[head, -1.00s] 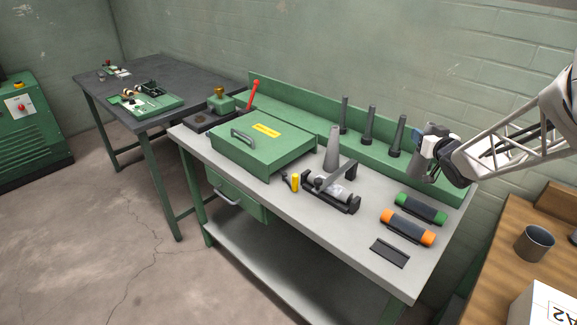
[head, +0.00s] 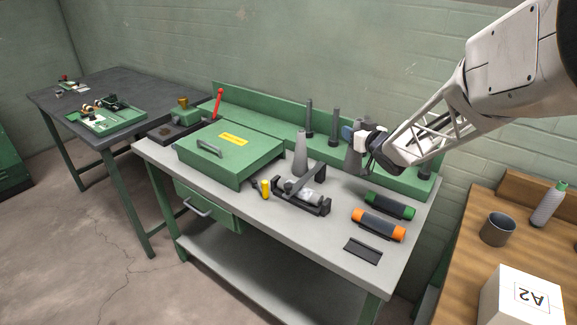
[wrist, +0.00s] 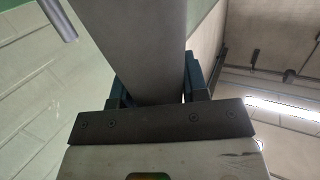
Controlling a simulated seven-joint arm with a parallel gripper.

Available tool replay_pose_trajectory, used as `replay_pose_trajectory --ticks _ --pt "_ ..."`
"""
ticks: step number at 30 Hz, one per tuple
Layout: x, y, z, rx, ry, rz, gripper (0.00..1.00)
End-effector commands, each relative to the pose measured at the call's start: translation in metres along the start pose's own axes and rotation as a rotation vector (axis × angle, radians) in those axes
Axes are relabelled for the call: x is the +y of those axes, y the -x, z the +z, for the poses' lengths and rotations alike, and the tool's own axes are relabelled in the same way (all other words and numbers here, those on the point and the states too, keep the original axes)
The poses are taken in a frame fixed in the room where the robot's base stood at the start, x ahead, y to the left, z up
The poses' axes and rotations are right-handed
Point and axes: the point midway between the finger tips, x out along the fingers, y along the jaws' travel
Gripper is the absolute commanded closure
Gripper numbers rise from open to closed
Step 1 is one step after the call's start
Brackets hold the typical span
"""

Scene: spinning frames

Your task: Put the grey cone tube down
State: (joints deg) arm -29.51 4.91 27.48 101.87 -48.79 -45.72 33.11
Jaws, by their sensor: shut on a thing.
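My gripper (head: 358,142) is shut on a grey cone tube (head: 354,159), low over the back of the green-and-grey bench. The tube looks upright; the gripper and arm hide part of it. In the wrist view the grey cone tube (wrist: 140,45) fills the space between the two dark fingers (wrist: 155,88). The tube is in front of or around the spot of a dark peg; I cannot tell which, nor whether its base touches anything. Another grey cone (head: 301,155) stands upright on the bench, left of the gripper.
Two dark pegs (head: 309,122) (head: 335,127) stand on the green back ledge. A black cradle (head: 302,195), a green box (head: 232,152), a green-ended roller (head: 389,205) and an orange-ended roller (head: 378,225) occupy the bench. A wooden table (head: 455,245) stands right.

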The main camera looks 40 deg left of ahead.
Motion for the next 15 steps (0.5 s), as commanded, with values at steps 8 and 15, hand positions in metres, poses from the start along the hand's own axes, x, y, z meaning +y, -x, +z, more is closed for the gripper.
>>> replay_pose_trajectory --ticks 8,15 --pt "0.0 -0.003 0.018 -0.002 -0.002 0.0 0.82" --pt "0.0 -0.007 0.049 -0.001 -0.002 0.001 0.82"
